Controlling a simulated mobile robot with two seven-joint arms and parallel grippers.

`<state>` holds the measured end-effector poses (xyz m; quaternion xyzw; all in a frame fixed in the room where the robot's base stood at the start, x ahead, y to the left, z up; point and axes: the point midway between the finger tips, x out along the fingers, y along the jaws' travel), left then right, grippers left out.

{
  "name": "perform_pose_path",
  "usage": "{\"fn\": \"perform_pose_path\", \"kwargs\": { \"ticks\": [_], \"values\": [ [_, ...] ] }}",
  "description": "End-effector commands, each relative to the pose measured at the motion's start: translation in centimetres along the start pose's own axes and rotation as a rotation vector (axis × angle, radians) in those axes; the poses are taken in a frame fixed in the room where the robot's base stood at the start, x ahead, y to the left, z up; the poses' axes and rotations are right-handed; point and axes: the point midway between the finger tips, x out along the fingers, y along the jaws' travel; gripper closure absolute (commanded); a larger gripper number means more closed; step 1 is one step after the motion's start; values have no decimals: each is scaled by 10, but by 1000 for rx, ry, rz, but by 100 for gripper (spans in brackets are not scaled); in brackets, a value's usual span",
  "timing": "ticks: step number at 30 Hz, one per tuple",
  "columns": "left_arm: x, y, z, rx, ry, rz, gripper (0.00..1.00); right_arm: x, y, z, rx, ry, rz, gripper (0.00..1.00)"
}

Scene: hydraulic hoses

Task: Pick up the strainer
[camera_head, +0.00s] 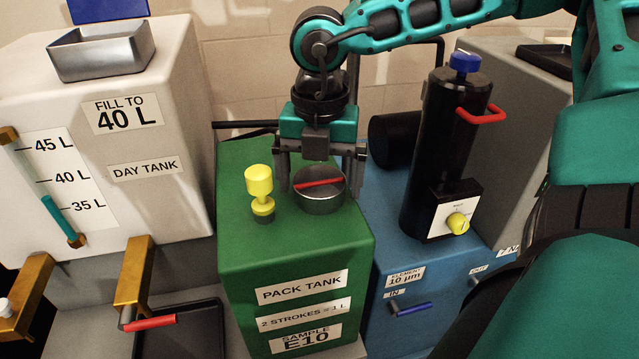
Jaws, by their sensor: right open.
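A round metal cup with a red bar across its top, which looks like the strainer (321,200), sits on top of the green pack tank (290,250), near its back right. My right gripper (320,178) points down over it. Its two fingers are apart, one near the cup's left side and one near its right side. The gripper looks empty, and I cannot tell whether the fingers touch the cup. My left gripper is out of view.
A yellow knob (259,190) stands on the pack tank just left of the cup. A black cylinder (440,150) with a red handle stands on the blue unit (385,250) at right. The white day tank (150,120), with a metal basin (103,58) on top, is at left.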

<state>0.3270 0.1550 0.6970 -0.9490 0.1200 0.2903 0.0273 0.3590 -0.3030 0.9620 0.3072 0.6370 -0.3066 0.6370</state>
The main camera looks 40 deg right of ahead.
Motion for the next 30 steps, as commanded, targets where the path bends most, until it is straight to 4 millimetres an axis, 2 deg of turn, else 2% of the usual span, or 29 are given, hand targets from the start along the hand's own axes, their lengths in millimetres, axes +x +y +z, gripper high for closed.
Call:
{"fn": "perform_pose_path", "kwargs": {
  "ticks": [4, 20, 30],
  "values": [
    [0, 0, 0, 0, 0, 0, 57, 0, 0, 0, 0, 0, 1, 1],
    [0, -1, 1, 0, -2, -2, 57, -1, 0, 0, 0, -1, 0, 51],
    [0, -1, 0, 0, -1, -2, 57, -5, 0, 0, 0, -2, 1, 51]
  ]
}}
